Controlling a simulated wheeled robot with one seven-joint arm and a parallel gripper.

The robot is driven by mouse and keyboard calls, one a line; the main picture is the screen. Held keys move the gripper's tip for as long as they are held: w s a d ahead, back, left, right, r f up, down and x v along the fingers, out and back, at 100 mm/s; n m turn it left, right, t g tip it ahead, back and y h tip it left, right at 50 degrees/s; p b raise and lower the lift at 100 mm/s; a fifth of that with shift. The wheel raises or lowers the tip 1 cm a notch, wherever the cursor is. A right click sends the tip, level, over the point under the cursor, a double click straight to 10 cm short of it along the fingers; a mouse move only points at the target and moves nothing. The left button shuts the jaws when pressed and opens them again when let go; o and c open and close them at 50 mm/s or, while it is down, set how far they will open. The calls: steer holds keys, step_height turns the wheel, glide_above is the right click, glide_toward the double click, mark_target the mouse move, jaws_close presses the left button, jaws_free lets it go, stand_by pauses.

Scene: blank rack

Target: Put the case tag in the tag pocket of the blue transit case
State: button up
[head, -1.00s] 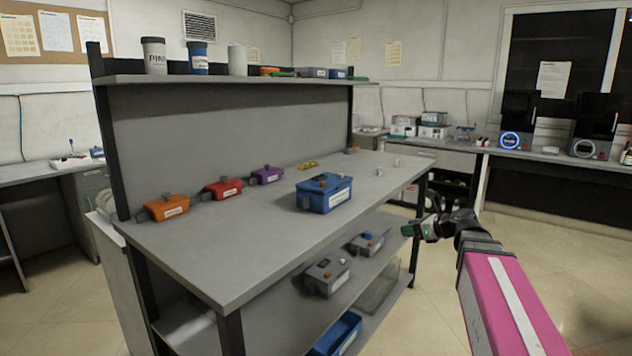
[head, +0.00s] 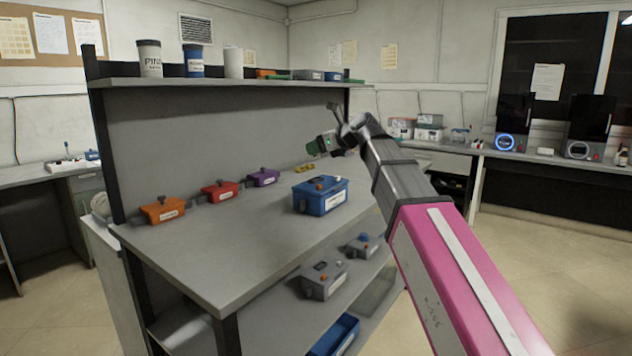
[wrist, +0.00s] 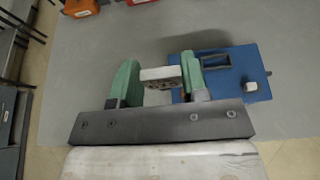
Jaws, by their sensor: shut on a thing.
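The blue transit case (head: 318,200) stands on the worktop, with a pale label on its front and small parts on its lid. In the wrist view, its blue top (wrist: 236,90) shows a dark rectangular frame (wrist: 216,60) and a pale knob (wrist: 252,86). I cannot tell whether the frame is the tag pocket. My gripper (head: 322,146) is above and behind the case in the head view. In the wrist view, its green fingers (wrist: 158,82) are shut on a small pale block, seemingly the case tag (wrist: 160,74). The right finger overlaps the case's left edge in the picture.
Orange (head: 162,209), red (head: 220,190) and purple (head: 263,177) cases line the back of the worktop (head: 215,255). A shelf (head: 210,83) with canisters runs above. Grey cases (head: 323,281) and a blue bin (head: 335,336) sit below. The front left worktop is clear.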

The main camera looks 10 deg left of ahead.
glide_above(318, 182)
steer(key=f, duration=0.4)
steer(key=w+f, duration=0.1)
steer(key=f, duration=0.1)
steer(key=shift+a+f, duration=0.2)
steer(key=shift+f, duration=2.2)
steer(key=shift+s+f, duration=0.1)
steer(key=o, duration=0.9)
steer(key=shift+d+r, duration=0.15)
steer(key=shift+r, duration=0.05)
steer(key=v, duration=1.1)
steer(key=shift+s+d+r, duration=0.1)
steer(key=shift+s+d, duration=0.1)
steer(key=shift+d, duration=0.1)
